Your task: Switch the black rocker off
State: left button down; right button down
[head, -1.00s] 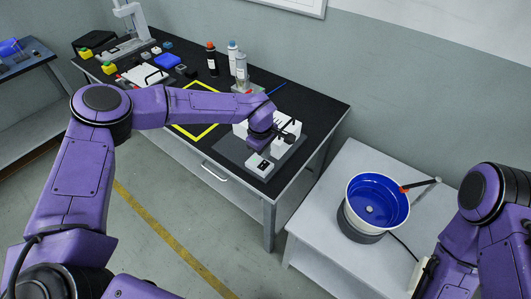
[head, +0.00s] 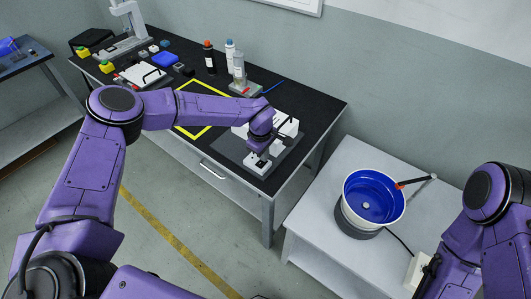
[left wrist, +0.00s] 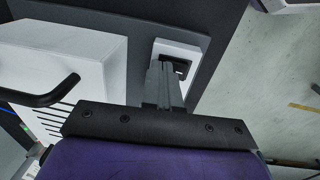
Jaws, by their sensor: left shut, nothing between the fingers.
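The black rocker (left wrist: 181,67) sits in a small white switch box on the dark mat. In the head view the switch box (head: 259,166) is near the front right corner of the black table, with the rocker partly hidden by my gripper. My left gripper (head: 258,158) is above the box, pointing down. In the left wrist view its shut fingers (left wrist: 164,75) are empty and overlap the near left part of the rocker. I cannot tell whether they touch it. My right arm shows at the lower right, but its fingertips cannot be made out.
A white housing (left wrist: 75,70) with a black handle stands beside the switch box, close to my gripper. A yellow outlined square (head: 200,128) lies on the black table. Bottles stand behind it. A blue bowl (head: 373,196) stands on the grey table to the right.

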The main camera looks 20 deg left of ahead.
pick_arm(q)
jog(key=shift+s+a+r+p, duration=0.25)
jog(key=shift+s+p, duration=0.25)
jog(key=shift+p, duration=0.05)
jog(key=shift+s, duration=0.2)
jog(key=shift+r, duration=0.1)
jog(key=r+p, duration=0.4)
jog(key=r, duration=0.1)
jog(key=shift+w+r+p, duration=0.1)
jog(key=shift+w+p, duration=0.25)
jog(key=r+b, duration=0.1)
jog(key=b, duration=0.1)
jog(key=shift+w+d+b, duration=0.1)
jog(key=shift+w+b, duration=0.05)
jog(key=shift+b, duration=0.15)
notch_tip(320, 180, up, 7)
jog(key=b, duration=0.1)
jog(key=shift+w+d+r, duration=0.15)
jog(key=shift+w+r, duration=0.05)
jog(key=shift+w, duration=0.2)
